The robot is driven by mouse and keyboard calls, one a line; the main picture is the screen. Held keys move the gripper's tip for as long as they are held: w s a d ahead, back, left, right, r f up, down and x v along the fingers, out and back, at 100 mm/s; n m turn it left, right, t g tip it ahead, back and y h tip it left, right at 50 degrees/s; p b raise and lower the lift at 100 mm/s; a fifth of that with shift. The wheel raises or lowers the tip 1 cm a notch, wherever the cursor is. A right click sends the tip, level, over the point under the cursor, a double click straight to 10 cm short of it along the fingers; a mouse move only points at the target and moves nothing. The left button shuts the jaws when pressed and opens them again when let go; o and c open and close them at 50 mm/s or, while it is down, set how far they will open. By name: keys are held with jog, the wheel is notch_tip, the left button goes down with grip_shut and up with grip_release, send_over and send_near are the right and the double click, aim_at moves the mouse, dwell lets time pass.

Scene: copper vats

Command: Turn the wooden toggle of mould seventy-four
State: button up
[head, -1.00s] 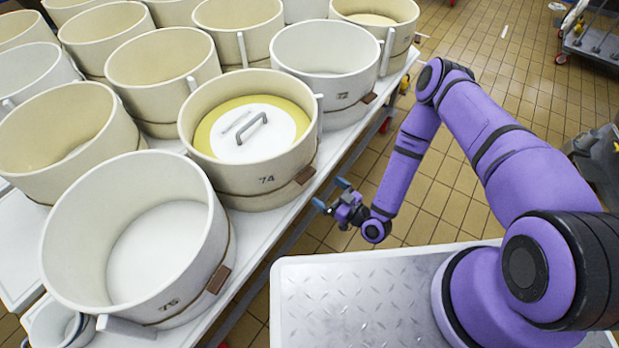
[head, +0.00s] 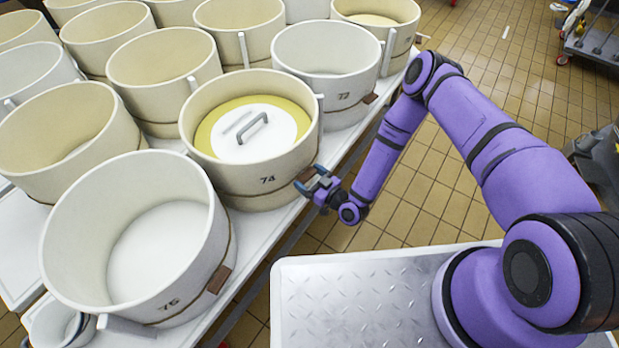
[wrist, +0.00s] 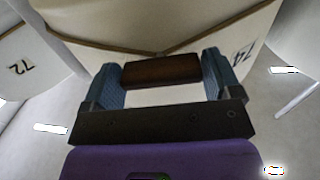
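Mould seventy-four (head: 250,180) is a cream round tub with a yellow inside and a white lid with a grey handle. Its number also shows upside down in the wrist view (wrist: 238,54). The brown wooden toggle (wrist: 162,69) sits on the mould's cord, between the two blue fingers of my gripper (wrist: 162,80). The fingers stand apart, one at each end of the toggle, and I cannot tell whether they touch it. In the head view my gripper (head: 318,182) is at the mould's right side and partly hides the toggle.
Mould seventy-two (head: 330,75) stands behind and mould seventy-five (head: 140,235) in front, each with its own brown toggle. Several other tubs fill the white table (head: 285,215). The tiled floor (head: 440,175) to the right is open.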

jog(key=c, duration=0.4)
jog(key=shift+m, duration=0.3)
jog(key=m, duration=0.2)
jog(key=shift+m, duration=0.4)
jog(key=m, duration=0.4)
jog(key=shift+s+m, duration=0.1)
jog(key=shift+m, duration=0.2)
jog(key=m, duration=0.5)
jog(key=shift+f, duration=0.1)
jog(key=shift+m, duration=2.4)
jog(key=shift+s, duration=0.1)
